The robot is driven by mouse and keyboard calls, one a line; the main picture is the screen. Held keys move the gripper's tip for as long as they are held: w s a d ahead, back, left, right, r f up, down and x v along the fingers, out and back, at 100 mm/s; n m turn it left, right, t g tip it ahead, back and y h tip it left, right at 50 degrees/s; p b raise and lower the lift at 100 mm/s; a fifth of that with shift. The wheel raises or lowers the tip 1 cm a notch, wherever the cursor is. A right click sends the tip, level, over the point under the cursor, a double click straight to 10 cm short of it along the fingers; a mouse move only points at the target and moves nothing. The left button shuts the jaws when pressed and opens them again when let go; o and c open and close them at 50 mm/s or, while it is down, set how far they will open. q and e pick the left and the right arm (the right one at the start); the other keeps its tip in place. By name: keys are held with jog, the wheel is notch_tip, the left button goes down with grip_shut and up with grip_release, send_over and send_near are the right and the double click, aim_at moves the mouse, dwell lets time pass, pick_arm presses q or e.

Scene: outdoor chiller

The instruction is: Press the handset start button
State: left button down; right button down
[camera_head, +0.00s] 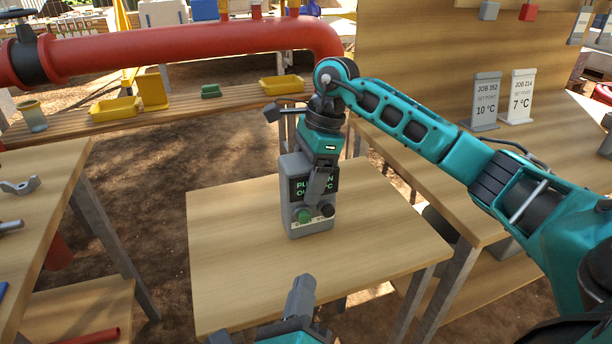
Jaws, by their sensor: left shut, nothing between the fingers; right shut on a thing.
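The handset (290,170) is a grey upright box on the small wooden table, with a dark screen showing green text partly hidden by my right gripper. Low on its front are a green button (304,215) and a black button or knob (327,211), side by side. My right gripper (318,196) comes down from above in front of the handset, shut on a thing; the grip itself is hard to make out. My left gripper (300,284) is shut and empty, low in the picture, in front of the handset and apart from it.
The small wooden table (226,262) is otherwise bare around the handset. A red pipe (180,53) runs across behind. Yellow trays (114,109) sit on the back bench. Job signs (487,103) stand on the right bench. A left bench (45,200) holds metal parts.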

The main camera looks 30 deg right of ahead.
jog(key=shift+s+f, duration=0.1)
jog(key=shift+f, duration=0.25)
jog(key=shift+c, duration=1.7)
grip_release()
jog(key=shift+o, duration=1.7)
jog(key=shift+r, duration=0.1)
jog(key=shift+r, duration=0.1)
jog(key=v, duration=1.1)
jog(key=shift+d+r, duration=0.1)
jog(key=shift+r, duration=0.35)
